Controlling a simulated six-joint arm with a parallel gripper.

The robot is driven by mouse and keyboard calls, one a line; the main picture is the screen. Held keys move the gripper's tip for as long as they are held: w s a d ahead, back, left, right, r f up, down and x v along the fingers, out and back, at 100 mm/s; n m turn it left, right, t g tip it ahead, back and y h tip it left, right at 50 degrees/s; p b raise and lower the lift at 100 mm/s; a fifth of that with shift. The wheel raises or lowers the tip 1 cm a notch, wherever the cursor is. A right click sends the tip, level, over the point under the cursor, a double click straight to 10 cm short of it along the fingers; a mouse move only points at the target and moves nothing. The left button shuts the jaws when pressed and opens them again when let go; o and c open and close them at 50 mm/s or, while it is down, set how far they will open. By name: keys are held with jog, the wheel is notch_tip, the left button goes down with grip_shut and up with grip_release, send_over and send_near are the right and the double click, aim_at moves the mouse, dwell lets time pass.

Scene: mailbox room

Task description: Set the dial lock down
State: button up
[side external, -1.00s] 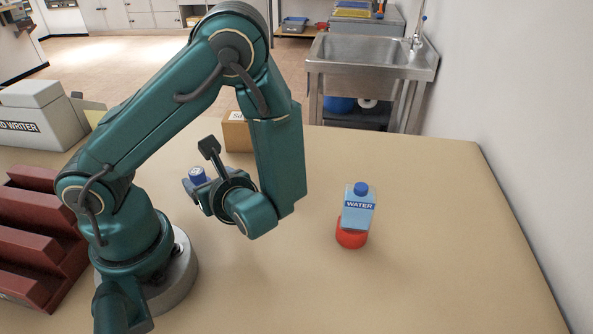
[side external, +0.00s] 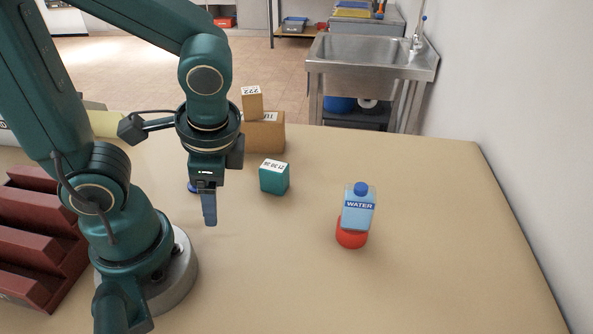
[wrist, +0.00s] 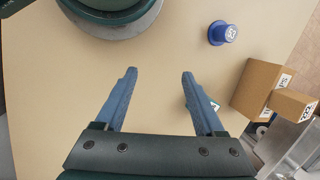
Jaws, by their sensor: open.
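I cannot be sure which thing is the dial lock. A blue round piece with a wide base and a white numbered top (wrist: 222,33) stands upright on the table in the wrist view and may be it. In the side view only a sliver of blue (side external: 192,187) shows behind my gripper. My gripper (side external: 209,222) points down over the table, in front of the blue piece. In the wrist view its two fingers (wrist: 158,75) are wide apart with bare table between them. The blue piece is apart from the fingers, beyond the right one.
A teal cube (side external: 274,180) stands right of my gripper. A cardboard box (side external: 264,133) with a small tan block (side external: 252,103) on it is behind. A water carton (side external: 358,211) sits on a red base (side external: 351,238). Maroon racks (side external: 30,235) stand left. The front right table is clear.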

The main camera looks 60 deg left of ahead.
jog(key=w+d+r+n+t+h, duration=0.3)
jog(key=r+n+t, duration=0.2)
jog(key=r, duration=0.1)
jog(key=shift+r+n+t, duration=0.2)
jog(key=shift+n+t, duration=0.2)
